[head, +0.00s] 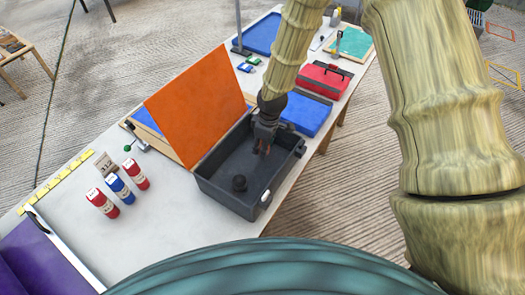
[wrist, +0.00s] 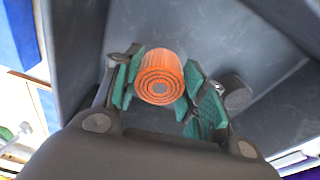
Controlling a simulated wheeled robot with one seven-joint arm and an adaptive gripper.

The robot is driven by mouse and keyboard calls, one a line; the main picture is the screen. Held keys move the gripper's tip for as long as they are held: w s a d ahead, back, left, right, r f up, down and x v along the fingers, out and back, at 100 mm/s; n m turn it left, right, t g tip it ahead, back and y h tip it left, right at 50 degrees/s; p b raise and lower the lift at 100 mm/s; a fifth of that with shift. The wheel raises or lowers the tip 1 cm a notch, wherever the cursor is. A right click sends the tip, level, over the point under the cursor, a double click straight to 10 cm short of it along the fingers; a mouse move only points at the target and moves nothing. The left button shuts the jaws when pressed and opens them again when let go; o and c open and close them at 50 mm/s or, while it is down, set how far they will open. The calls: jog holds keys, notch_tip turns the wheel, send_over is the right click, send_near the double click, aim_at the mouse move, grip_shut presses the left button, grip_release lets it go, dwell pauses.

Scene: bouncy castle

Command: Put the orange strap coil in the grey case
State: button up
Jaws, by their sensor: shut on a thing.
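The orange strap coil (wrist: 160,79) shows in the wrist view as a rolled spiral between the green finger pads of my gripper (wrist: 162,85). In the head view my gripper (head: 264,146) points down inside the open grey case (head: 234,200), toward its right back part. The coil is mostly hidden there by the fingers. The case's orange lid (head: 198,103) stands open at its back left. I cannot tell whether the coil touches the case floor. A dark round thing (head: 239,183) sits inside the case near its front; it also shows in the wrist view (wrist: 236,93).
Red and blue canisters (head: 119,188) stand left of the case on the white table (head: 158,240). A closed blue case (head: 306,113) and a red toolbox (head: 322,79) lie behind it. The table front left of the case has free room.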

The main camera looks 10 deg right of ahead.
jog(key=f, duration=0.1)
jog(key=w+f, duration=0.1)
jog(key=f+p, duration=0.1)
jog(key=shift+w+a+f, duration=0.15)
jog(key=shift+w+f, duration=0.1)
jog(key=shift+f, duration=0.05)
jog(key=shift+s+f, duration=0.35)
jog(key=shift+s, duration=0.2)
jog(key=shift+w+f, duration=0.4)
jog(key=shift+s, duration=0.15)
jog(key=o, duration=1.1)
jog(key=shift+f, duration=0.15)
jog(key=shift+c, duration=0.2)
